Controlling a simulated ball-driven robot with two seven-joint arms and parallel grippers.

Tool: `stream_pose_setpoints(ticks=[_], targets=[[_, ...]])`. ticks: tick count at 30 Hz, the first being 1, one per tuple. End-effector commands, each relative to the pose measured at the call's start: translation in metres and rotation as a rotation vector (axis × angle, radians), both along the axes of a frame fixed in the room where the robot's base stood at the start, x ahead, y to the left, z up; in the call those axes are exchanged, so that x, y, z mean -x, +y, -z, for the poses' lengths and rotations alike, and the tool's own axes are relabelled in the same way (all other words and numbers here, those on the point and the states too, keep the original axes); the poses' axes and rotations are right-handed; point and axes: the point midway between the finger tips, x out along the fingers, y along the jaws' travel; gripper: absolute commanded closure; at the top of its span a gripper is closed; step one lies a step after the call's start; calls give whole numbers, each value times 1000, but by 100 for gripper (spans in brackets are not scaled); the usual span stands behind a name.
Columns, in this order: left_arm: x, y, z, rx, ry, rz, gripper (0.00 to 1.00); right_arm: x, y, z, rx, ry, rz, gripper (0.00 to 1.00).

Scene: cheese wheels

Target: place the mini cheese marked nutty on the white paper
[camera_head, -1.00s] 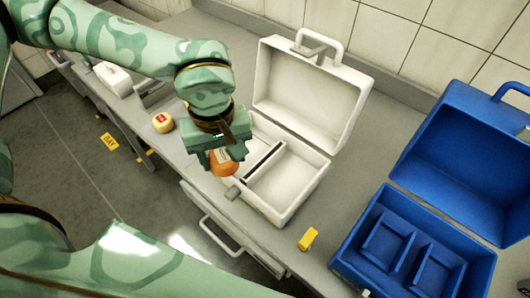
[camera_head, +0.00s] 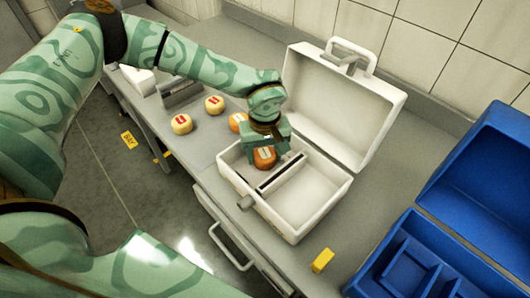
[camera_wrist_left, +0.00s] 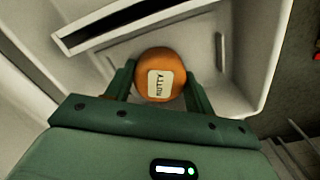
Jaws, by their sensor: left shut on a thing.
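The nutty mini cheese is a small orange wheel (camera_head: 265,158); in the left wrist view its pale label reads NUTTY (camera_wrist_left: 160,75). My left gripper (camera_head: 266,150) is shut on it, with one finger on each side in the left wrist view (camera_wrist_left: 160,88). It holds the cheese over the left compartment of an open white case (camera_head: 297,232). Whether the cheese touches the case floor I cannot tell. I cannot make out a separate sheet of white paper in either view. My right gripper is not in view.
Two yellow cheeses with red labels (camera_head: 181,125) (camera_head: 214,105) and another orange cheese (camera_head: 238,121) stand on the grey counter left of the case. A dark-slotted divider (camera_wrist_left: 110,22) crosses the case. A yellow block (camera_head: 322,260) and an open blue case (camera_head: 480,185) are to the right.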

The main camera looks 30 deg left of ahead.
Motion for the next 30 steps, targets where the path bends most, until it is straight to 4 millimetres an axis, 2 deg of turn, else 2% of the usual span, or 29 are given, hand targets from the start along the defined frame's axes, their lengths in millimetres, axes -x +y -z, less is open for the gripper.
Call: stream_pose_setpoints(ticks=[8,9,11,19,22,26,30], targets=[[0,0,1,0,-1,0,75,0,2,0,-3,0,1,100],[0,0,1,0,-1,0,41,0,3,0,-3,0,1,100],[0,0,1,0,-1,0,25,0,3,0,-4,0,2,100],[0,0,0,0,-1,0,25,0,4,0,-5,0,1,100],[-1,0,-6,0,-4,-1,25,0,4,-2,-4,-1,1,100],[-1,0,-30,1,-6,-1,25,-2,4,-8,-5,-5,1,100],[-2,0,-65,1,-7,0,25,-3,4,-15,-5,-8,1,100]])
